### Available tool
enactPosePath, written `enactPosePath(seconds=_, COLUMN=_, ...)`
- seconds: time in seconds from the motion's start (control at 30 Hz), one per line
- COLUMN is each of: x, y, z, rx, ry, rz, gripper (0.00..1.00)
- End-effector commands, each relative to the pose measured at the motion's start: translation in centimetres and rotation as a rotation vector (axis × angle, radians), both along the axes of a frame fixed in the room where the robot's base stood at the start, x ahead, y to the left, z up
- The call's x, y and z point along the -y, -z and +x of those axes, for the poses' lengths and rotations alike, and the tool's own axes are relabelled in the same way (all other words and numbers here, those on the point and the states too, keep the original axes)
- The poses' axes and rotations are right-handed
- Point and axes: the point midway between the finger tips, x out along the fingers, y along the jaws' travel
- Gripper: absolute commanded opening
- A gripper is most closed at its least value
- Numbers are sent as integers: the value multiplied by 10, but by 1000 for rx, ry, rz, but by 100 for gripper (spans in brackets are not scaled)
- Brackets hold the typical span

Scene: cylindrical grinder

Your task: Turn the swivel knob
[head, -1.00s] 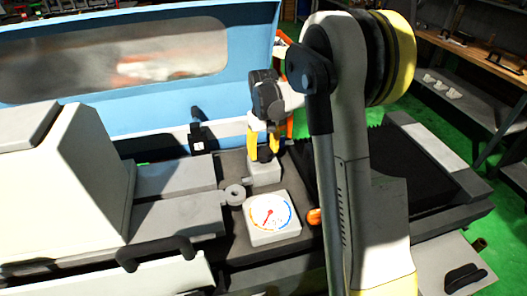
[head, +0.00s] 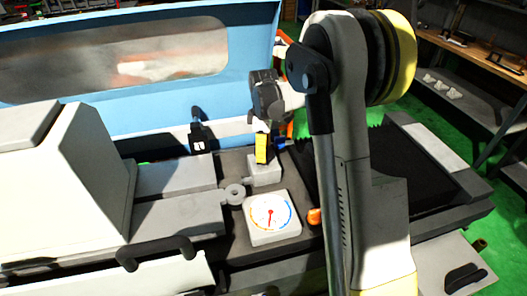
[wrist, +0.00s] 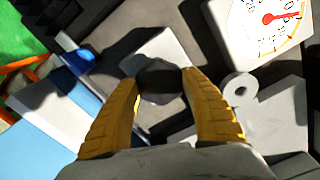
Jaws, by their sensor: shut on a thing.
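The swivel knob (wrist: 160,82) is a small black knob on a pale grey block (head: 265,174) on the machine bed. In the wrist view it sits between the yellow fingertips of my gripper (wrist: 160,76), which is shut on it. In the head view my gripper (head: 262,149) comes down from above the block, with one finger seen nearly edge-on. The finger hides most or all of the knob there.
A square dial gauge (head: 272,221) with a red needle stands in front of the block. A grey ring-ended part (head: 233,195) is to its left. A blue cover (head: 150,120) rises behind, and a pale housing (head: 70,190) fills the left.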

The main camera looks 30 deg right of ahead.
Motion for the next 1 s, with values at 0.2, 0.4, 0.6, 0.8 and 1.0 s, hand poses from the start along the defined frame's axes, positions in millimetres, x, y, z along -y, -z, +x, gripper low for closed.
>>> enactPosePath(seconds=0.2, x=0, y=0, z=0, rx=0, ry=-202, rz=0, gripper=23)
enactPosePath(seconds=0.4, x=0, y=0, z=-1, rx=0, ry=-392, rz=0, gripper=23)
enactPosePath(seconds=0.6, x=0, y=0, z=-1, rx=0, ry=-580, rz=0, gripper=23)
enactPosePath(seconds=0.8, x=0, y=0, z=-1, rx=0, ry=-751, rz=0, gripper=23)
enactPosePath(seconds=1.0, x=0, y=0, z=-1, rx=0, ry=-881, rz=0, gripper=23)
